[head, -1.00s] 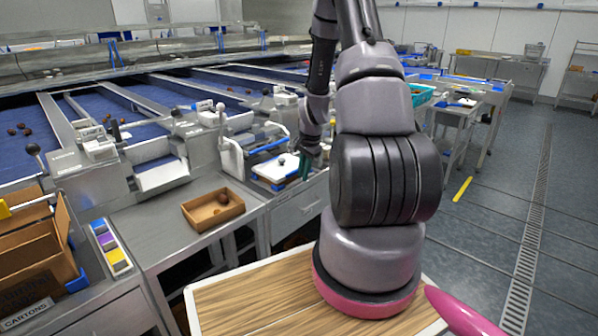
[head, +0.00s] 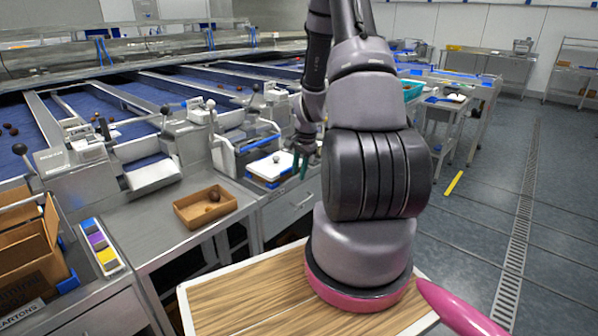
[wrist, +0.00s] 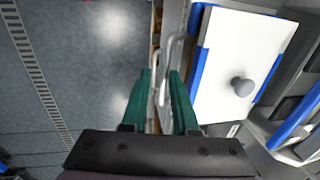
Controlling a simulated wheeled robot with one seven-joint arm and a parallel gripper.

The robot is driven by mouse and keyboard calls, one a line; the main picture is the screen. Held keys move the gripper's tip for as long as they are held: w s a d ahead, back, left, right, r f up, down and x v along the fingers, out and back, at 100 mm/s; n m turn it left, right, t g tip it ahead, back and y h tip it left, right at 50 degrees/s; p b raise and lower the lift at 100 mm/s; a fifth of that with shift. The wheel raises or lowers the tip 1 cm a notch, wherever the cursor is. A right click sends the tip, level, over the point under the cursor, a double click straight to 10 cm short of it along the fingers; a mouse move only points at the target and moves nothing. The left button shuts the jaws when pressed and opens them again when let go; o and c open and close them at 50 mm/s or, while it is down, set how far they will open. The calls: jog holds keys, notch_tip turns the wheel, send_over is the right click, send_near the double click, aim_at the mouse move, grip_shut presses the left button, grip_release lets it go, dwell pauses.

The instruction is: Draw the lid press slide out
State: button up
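My gripper (wrist: 160,75) has two green fingers, with a visible gap between them in the wrist view. A pale bar handle (wrist: 166,62) lies between or just beyond the fingertips; I cannot tell whether they touch it. Right of it is a white plate (wrist: 215,60) with blue edges and a grey knob (wrist: 242,87), which seems to be the lid press slide. In the head view the white plate (head: 268,168) sits on the bench, with my gripper (head: 301,168) at its right front side. My arm hides part of this area.
A metal drawer front (head: 288,208) is below the plate. An open cardboard tray (head: 180,211) holding a dark date stands on the bench to the left. Cartons (head: 30,262) and a coloured strip (head: 101,245) are further left.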

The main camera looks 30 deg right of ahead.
notch_tip(320, 180, up, 11)
jog(key=s, duration=0.2)
jog(key=shift+d+f, duration=0.2)
jog(key=shift+d, duration=0.15)
dwell(0.4)
jog(key=s+a+r+n+t, duration=0.1)
jog(key=s+a+r+n, duration=0.1)
jog(key=a+r, duration=0.5)
jog(key=s+a+r+n+t, duration=0.1)
jog(key=s+a+r+n, duration=0.15)
jog(key=r, duration=0.85)
jog(key=s+a+r+n+t, duration=0.1)
jog(key=s+a+r+n, duration=0.1)
jog(key=s+a+r, duration=0.2)
jog(key=s+a+r+n+t+y, duration=0.1)
jog(key=s+a+r+n+t, duration=0.1)
jog(key=s+r, duration=0.5)
jog(key=s+a+n, duration=0.1)
jog(key=s+a, duration=0.1)
jog(key=s, duration=0.1)
jog(key=shift+s+a, duration=0.3)
jog(key=shift+a, duration=0.1)
